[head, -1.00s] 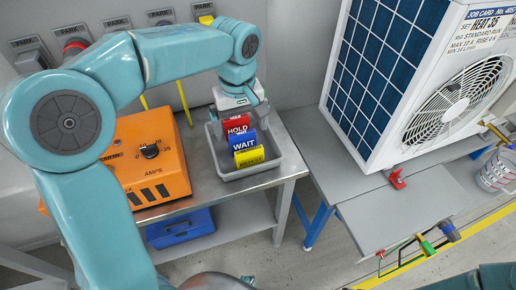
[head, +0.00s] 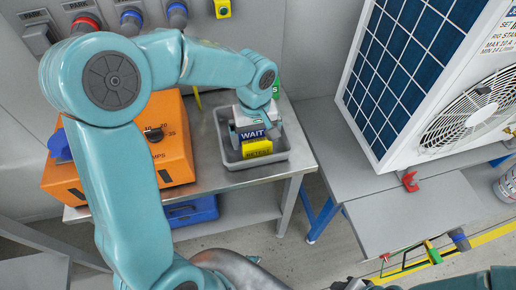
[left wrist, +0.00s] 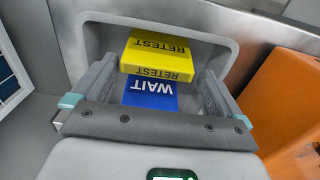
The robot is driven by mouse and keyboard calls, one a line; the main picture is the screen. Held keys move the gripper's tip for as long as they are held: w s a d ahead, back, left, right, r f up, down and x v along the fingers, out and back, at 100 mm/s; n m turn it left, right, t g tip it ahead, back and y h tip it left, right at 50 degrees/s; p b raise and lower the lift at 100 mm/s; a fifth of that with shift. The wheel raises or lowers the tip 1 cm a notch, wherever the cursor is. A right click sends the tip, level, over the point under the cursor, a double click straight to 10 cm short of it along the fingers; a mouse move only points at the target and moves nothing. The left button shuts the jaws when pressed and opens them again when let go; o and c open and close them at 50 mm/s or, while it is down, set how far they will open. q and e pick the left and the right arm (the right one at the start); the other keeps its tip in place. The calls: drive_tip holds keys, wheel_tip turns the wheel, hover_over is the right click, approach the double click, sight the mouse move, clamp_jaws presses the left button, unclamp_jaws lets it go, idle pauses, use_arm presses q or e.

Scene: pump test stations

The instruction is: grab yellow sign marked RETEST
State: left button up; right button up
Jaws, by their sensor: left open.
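The yellow RETEST sign (head: 257,148) stands at the near end of a grey tray (head: 279,157) on the steel table. In the left wrist view the yellow sign (left wrist: 168,50) shows its lettering upside down, on two faces. The blue WAIT sign (head: 252,135) stands just behind it. In the left wrist view the blue sign (left wrist: 150,94) lies between the open fingers. My left gripper (head: 256,128) is open and low over the tray, with the yellow sign near and just beyond its fingertips (left wrist: 157,68). The red HOLD sign is hidden.
An orange test box (head: 176,150) stands left of the tray. A blue case (head: 190,211) is on the shelf below. A white fan unit with a blue grille (head: 400,70) stands on the right-hand bench.

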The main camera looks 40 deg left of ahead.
sight(257, 147)
use_arm(q)
drive_tip(key=f, duration=0.5)
drive_tip(key=shift+w+f, duration=0.1)
drive_tip(key=shift+w, duration=0.15)
drive_tip(key=shift+s, duration=0.2)
drive_tip(key=shift+w+d, duration=0.1)
drive_tip(key=shift+w, duration=0.05)
drive_tip(key=c, duration=0.8)
